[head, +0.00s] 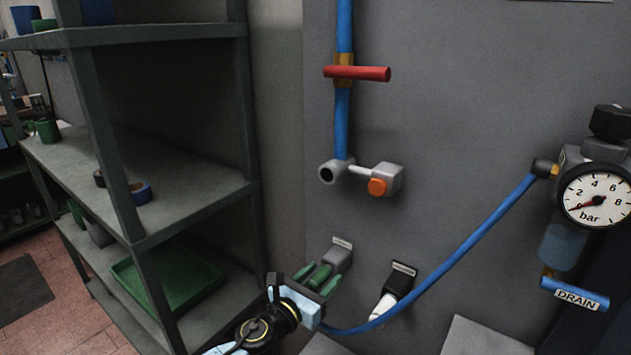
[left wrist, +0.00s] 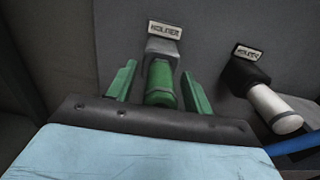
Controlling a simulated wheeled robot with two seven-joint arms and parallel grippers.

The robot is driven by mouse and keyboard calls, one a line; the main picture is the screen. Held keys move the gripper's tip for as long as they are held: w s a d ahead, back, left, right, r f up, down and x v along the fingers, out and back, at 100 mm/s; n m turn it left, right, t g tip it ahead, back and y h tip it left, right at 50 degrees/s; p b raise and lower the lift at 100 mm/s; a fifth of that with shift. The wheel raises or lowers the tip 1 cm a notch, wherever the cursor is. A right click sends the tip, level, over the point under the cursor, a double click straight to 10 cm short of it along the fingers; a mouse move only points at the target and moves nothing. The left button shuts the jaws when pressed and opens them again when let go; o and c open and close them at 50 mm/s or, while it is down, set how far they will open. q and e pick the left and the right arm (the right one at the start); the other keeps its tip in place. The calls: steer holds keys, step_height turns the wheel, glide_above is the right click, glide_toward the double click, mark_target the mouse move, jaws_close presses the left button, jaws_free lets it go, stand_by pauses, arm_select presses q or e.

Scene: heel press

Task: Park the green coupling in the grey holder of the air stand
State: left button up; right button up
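The green coupling (left wrist: 160,82) sits with its upper end at the grey holder (left wrist: 162,47) on the grey panel; it looks seated there. In the head view the coupling (head: 319,277) shows just below the grey holder (head: 338,257). My left gripper (left wrist: 158,88) has its two green fingers on either side of the coupling, with a visible gap on both sides, so it is open around it. In the head view the left gripper (head: 316,280) comes in from below. The coupling's lower end is hidden behind the gripper body. My right gripper is not in view.
A black holder (head: 401,280) with a white coupling (head: 382,307) is close to the right. A blue hose (head: 440,268) runs from the gauge unit (head: 597,193) down behind my gripper. A valve with a red handle (head: 358,73) and an orange-button socket (head: 378,187) are above. Shelves (head: 190,210) stand left.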

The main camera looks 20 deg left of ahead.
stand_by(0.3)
